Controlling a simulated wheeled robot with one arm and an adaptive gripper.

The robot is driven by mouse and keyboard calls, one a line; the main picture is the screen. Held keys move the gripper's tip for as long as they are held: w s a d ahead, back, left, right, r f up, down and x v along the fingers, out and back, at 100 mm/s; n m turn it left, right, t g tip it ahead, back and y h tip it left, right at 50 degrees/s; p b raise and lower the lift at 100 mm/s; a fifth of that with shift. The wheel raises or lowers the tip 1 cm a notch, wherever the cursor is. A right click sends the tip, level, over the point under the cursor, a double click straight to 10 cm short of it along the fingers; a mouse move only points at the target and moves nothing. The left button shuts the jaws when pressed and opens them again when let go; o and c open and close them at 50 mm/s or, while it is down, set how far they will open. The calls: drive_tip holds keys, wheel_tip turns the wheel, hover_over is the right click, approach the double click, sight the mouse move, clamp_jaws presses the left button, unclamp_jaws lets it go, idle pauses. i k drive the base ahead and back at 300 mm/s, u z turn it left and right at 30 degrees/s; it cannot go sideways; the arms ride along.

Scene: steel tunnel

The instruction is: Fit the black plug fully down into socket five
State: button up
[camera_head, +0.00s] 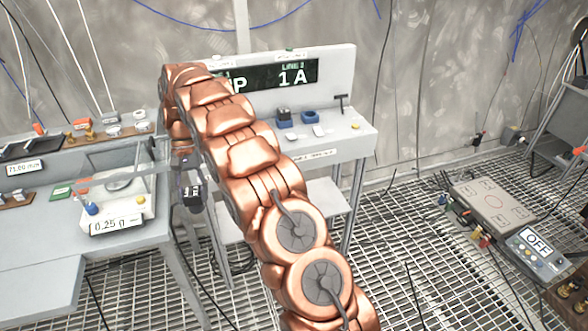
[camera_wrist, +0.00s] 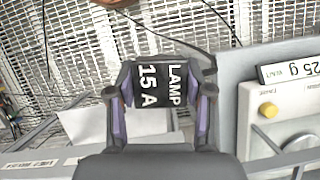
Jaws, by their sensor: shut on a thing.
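The black plug (camera_wrist: 153,84) shows in the wrist view with white lettering "LAMP 15 A". My gripper (camera_wrist: 160,95) is shut on it, with a purple-lined finger on each side. In the head view my gripper (camera_head: 192,192) is a small dark shape, partly behind my copper arm, beside the right edge of the left bench. I cannot make out socket five in either view.
The left bench (camera_head: 35,285) carries a scale (camera_head: 118,214) reading 0.25 g and small parts. The back bench (camera_head: 350,140) holds blue and black items. A grey box with marked squares (camera_head: 492,205) and an "OFF" unit (camera_head: 538,250) stand at right. Cables hang and trail over the grating.

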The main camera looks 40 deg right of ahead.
sight(310, 120)
drive_tip(key=k, duration=0.2)
drive_tip(key=u, duration=2.15)
drive_tip(key=i, duration=1.25)
drive_tip(key=z, duration=3.8)
drive_tip(key=i, duration=0.9)
drive_tip(key=u, duration=0.05)
